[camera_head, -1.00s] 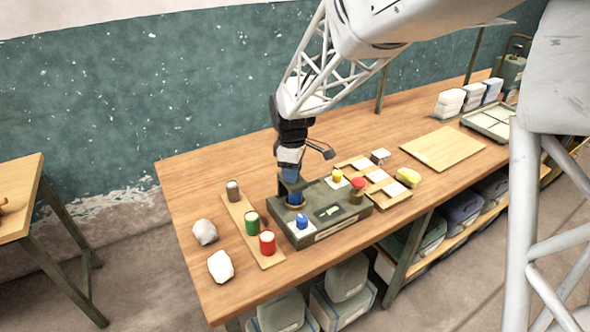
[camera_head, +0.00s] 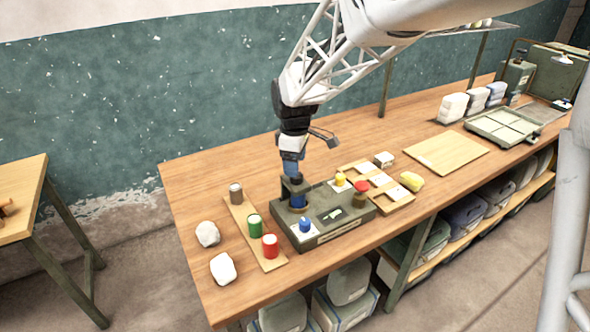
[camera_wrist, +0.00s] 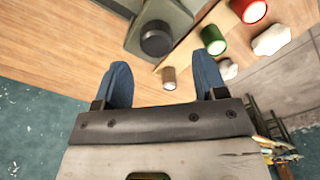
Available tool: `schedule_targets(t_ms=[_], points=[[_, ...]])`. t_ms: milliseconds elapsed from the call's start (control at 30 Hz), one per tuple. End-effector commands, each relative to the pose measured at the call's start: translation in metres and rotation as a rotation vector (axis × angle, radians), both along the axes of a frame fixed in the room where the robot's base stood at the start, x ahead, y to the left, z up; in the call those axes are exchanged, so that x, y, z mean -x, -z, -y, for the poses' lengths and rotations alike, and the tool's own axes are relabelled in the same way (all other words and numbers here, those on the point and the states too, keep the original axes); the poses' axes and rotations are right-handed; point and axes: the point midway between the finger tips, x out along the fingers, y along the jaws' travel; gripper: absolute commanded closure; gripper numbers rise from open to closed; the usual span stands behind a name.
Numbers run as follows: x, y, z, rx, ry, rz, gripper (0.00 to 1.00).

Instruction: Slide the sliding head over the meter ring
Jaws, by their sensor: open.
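An olive-green box (camera_head: 325,231) stands on the bench. At its back left corner is a dark round cap (camera_head: 297,183) over a blue round part (camera_head: 298,200). These may be the sliding head and the meter ring, but I cannot tell for sure. In the wrist view a black round cap (camera_wrist: 156,38) shows on the box, ahead of my fingers. My gripper (camera_head: 291,170) is just above or behind the cap. In the wrist view my gripper (camera_wrist: 163,82) has its two blue fingers wide apart, with nothing between them.
Left is a wooden strip (camera_head: 247,231) with grey, green (camera_head: 254,226) and red (camera_head: 270,246) cylinders. Further left are two white lumps (camera_head: 223,269).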

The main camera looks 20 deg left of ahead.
Motion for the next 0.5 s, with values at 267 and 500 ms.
schedule_targets(t_ms=[267, 500], points=[[0.000, -0.029, 0.000, 0.000, 0.000, 0.000, 0.35], [0.000, -0.035, 0.000, 0.000, 0.000, 0.000, 0.35]])
